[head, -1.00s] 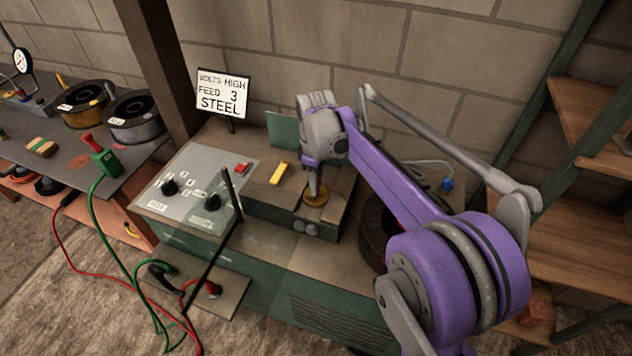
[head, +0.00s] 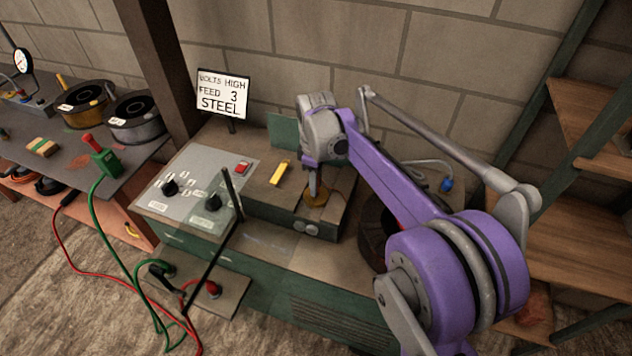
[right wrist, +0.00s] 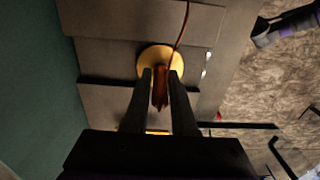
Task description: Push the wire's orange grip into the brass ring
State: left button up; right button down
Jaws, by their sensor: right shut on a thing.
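The brass ring (head: 316,196) sits on top of the green machine, under my right gripper (head: 313,183). It also shows in the right wrist view (right wrist: 161,58) as a round yellow disc. My right gripper points down, and in the right wrist view its two fingers (right wrist: 160,85) are shut on the wire's orange grip (right wrist: 160,88). The grip's far end lies over the ring; whether it is inside cannot be told. The thin wire (right wrist: 183,25) runs away beyond the ring. My left gripper is not seen in the head view.
A yellow bar (head: 280,173) and a red switch (head: 243,167) lie left of the ring. A dark spool (head: 374,235) stands to its right. A sign (head: 222,92) stands behind, and a thin black rod (head: 212,262) leans across the machine's front.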

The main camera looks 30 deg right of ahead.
jog(key=shift+f+b, duration=0.35)
jog(key=shift+f, duration=0.3)
jog(key=c, duration=0.6)
grip_release()
jog(key=shift+c, duration=0.2)
jog(key=shift+r, duration=0.1)
notch_tip(320, 180, up, 11)
jog(key=shift+f+p, duration=0.15)
jog(key=shift+p, duration=0.4)
jog(key=shift+s, duration=0.1)
